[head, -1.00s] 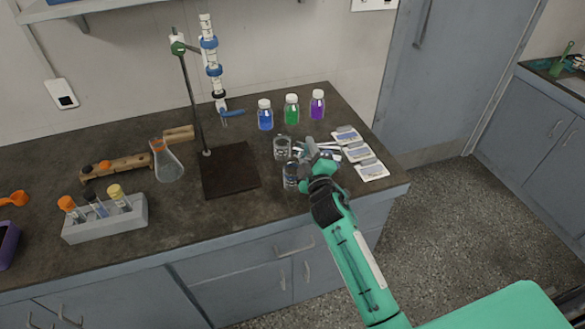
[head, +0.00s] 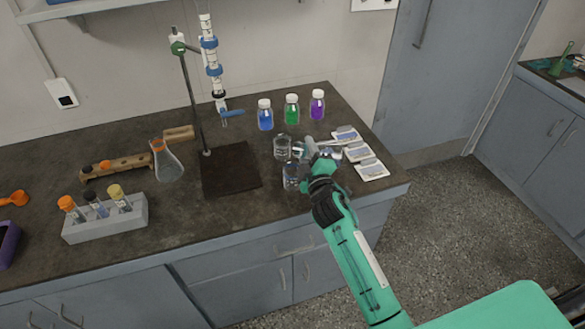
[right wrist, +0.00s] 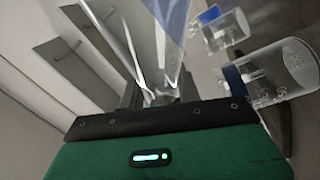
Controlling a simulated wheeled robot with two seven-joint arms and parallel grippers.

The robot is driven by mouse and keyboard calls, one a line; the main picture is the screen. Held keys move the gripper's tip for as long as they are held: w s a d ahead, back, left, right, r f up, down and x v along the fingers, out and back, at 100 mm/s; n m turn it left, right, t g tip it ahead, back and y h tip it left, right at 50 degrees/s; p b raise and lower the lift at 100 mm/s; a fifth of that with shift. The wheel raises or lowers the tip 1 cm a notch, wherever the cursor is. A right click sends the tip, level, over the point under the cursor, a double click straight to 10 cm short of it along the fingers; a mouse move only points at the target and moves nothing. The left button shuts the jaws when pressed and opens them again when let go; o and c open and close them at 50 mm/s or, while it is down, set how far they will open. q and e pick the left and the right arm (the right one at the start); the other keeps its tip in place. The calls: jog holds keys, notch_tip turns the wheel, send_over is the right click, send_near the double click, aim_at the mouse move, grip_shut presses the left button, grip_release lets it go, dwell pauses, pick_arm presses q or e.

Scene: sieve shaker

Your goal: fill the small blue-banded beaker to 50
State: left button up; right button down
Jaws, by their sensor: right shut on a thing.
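Two clear beakers stand on the bench at centre right in the head view. The rear beaker (head: 283,149) and the front beaker (head: 291,177) both show in the right wrist view, at far (right wrist: 222,30) and near (right wrist: 278,74), each with some blue. My left gripper is out of view.
Blue (head: 265,116), green (head: 291,111) and purple (head: 317,106) bottles stand behind. Packets (head: 358,152) lie right of the gripper. A burette (head: 211,65) hangs over a dark stand base (head: 230,170). A flask (head: 167,163) and tube rack (head: 106,220) are left.

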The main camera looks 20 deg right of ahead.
jog(key=shift+a+r+n+y+p, duration=0.15)
jog(key=shift+r+n+p, duration=0.1)
jog(key=shift+n, duration=0.55)
jog(key=shift+a+r+n+y+p, duration=0.1)
jog(key=shift+r+n+y+p, duration=0.1)
jog(key=shift+n, duration=0.6)
dwell(2.5)
jog(key=shift+f+n+b, duration=0.3)
jog(key=shift+f+n, duration=0.3)
jog(key=shift+n, duration=0.4)
dwell(1.9)
jog(key=shift+a+r+n+y, duration=0.1)
jog(key=shift+n+y, duration=0.15)
jog(key=shift+n, duration=0.05)
dwell(0.7)
